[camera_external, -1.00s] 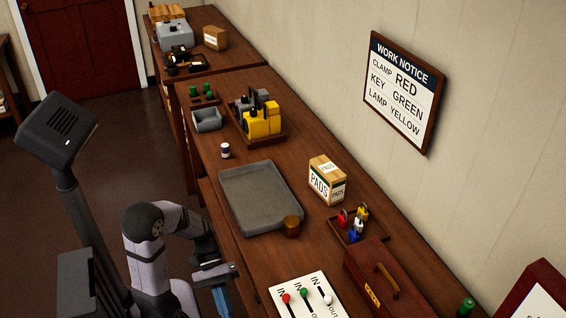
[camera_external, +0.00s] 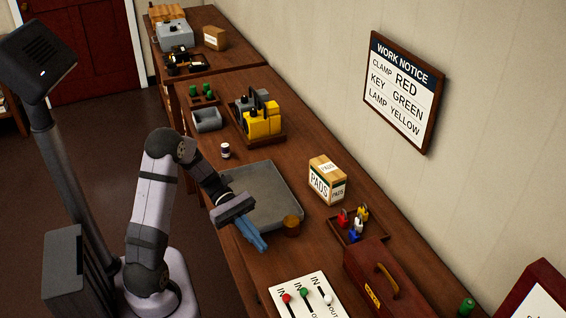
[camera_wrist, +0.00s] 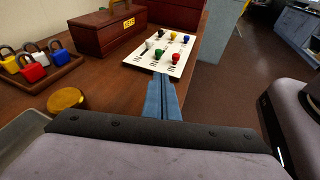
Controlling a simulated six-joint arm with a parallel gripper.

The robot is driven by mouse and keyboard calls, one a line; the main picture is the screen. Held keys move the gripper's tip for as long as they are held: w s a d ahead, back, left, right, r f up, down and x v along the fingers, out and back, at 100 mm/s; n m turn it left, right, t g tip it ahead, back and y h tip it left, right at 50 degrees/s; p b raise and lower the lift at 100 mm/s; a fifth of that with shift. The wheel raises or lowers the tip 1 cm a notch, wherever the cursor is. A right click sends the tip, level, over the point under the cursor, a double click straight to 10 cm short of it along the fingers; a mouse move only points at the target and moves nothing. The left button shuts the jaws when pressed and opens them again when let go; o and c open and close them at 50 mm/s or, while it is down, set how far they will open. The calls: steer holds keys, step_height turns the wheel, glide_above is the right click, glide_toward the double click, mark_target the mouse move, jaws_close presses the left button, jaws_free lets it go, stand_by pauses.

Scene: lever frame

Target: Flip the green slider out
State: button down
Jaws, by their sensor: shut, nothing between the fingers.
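The green slider (camera_external: 303,293) has a round green knob and sits near an IN label on the white panel (camera_external: 312,285), between a red knob (camera_external: 287,298) and a white knob (camera_external: 327,298). In the wrist view the green knob (camera_wrist: 160,52) shows just beyond my fingertips in the picture. My gripper (camera_external: 262,246) has blue fingers pressed together, empty. The wrist view also shows the closed fingers (camera_wrist: 160,77).
The grey tray (camera_external: 285,190) and brass cup (camera_external: 292,226) are near my gripper. A dark red box (camera_external: 372,270) with a handle and a padlock tray (camera_external: 375,236) stand right of the panel. In the wrist view, more coloured knobs (camera_wrist: 186,38) sit on the panel's far part.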

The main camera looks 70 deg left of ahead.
mark_target(301, 290)
steer(key=shift+w+a+f, duration=0.1)
steer(key=shift+w+f, duration=0.1)
steer(key=shift+w, duration=0.1)
steer(key=p+x, duration=0.1)
steer(key=x, duration=0.3)
steer(key=p+x, duration=0.1)
steer(key=x, duration=0.4)
steer(key=r+x, duration=0.1)
steer(key=x, duration=0.3)
steer(key=shift+w+d+p, duration=0.1)
steer(key=shift+d+p, duration=0.3)
steer(key=shift+d, duration=0.15)
